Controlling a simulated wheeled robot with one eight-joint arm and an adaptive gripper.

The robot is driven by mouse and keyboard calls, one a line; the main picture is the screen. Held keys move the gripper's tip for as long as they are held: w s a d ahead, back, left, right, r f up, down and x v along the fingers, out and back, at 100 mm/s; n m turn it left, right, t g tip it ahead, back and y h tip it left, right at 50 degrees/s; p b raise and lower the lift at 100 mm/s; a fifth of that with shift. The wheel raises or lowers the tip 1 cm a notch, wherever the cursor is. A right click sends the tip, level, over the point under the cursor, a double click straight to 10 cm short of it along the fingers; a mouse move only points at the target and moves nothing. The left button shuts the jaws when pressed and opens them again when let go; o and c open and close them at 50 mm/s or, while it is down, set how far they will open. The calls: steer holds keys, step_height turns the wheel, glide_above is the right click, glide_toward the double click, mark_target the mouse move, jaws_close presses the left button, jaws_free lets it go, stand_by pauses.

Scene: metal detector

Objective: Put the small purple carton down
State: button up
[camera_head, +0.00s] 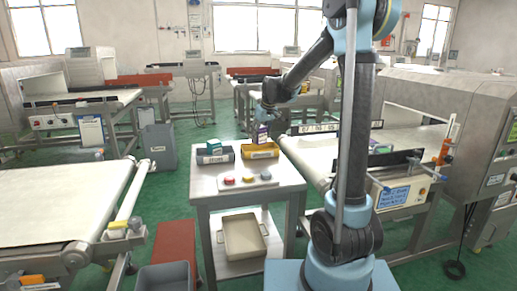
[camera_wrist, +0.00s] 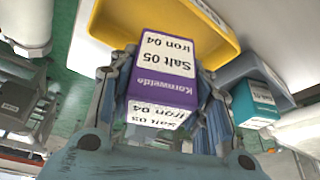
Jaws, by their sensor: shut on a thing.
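The small purple carton (camera_wrist: 166,75) has white label panels reading "Salt 05 Iron 04" and a purple band reading "Kornweide". My gripper (camera_wrist: 165,110) is shut on it, with a finger along each side. In the head view the carton (camera_head: 261,134) hangs upright below my gripper (camera_head: 266,112). It is over the yellow tray (camera_head: 260,155) on the small steel table (camera_head: 222,186). In the wrist view the yellow tray (camera_wrist: 112,22) lies just beyond the carton. I cannot tell whether the carton touches the tray.
A dark grey tray (camera_head: 214,160) with a teal carton (camera_head: 213,146) stands left of the yellow tray. A beige bin (camera_head: 244,237) rests on the lower shelf. Conveyors flank the table.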

steer(key=shift+f, duration=2.7)
steer(key=shift+f, duration=0.1)
steer(key=o, duration=0.8)
steer(key=shift+o, duration=0.2)
